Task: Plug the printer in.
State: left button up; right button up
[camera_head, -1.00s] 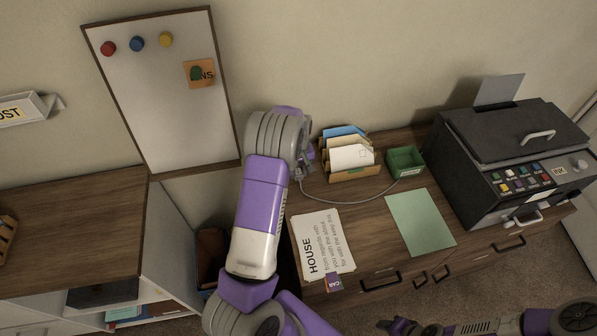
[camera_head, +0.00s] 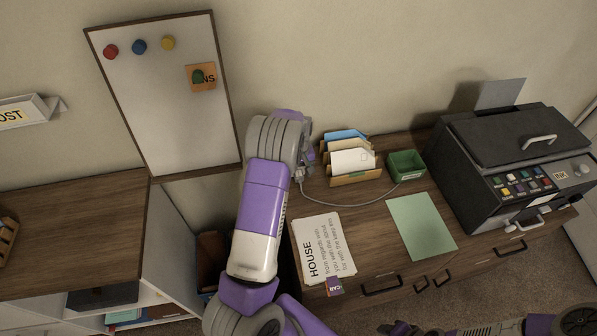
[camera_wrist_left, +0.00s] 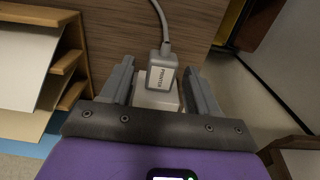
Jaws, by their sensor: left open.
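A grey plug (camera_wrist_left: 162,73) labelled PRINTER shows in the left wrist view, with its grey cable (camera_wrist_left: 161,22) rising from its far end. Its near end meets a white block (camera_wrist_left: 157,98); I cannot tell whether it is seated in it. My left gripper (camera_wrist_left: 160,88) is open, one finger on each side of the plug and block, with gaps visible. In the head view the left gripper (camera_head: 303,168) is by the desk's left back edge, partly hidden by its wrist. The cable (camera_head: 345,201) runs right across the desk toward the black printer (camera_head: 510,160).
A letter sorter (camera_head: 350,165) and green tray (camera_head: 406,165) stand behind the cable. HOUSE papers (camera_head: 322,250) and a green sheet (camera_head: 421,224) lie in front. My right gripper (camera_head: 397,328) shows only partly at the bottom edge. A whiteboard (camera_head: 165,100) is at back left.

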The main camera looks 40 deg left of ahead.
aim_at(299, 173)
pick_arm(q)
notch_tip(299, 173, up, 8)
jog(key=shift+f+p, duration=0.2)
jog(key=shift+p, duration=0.8)
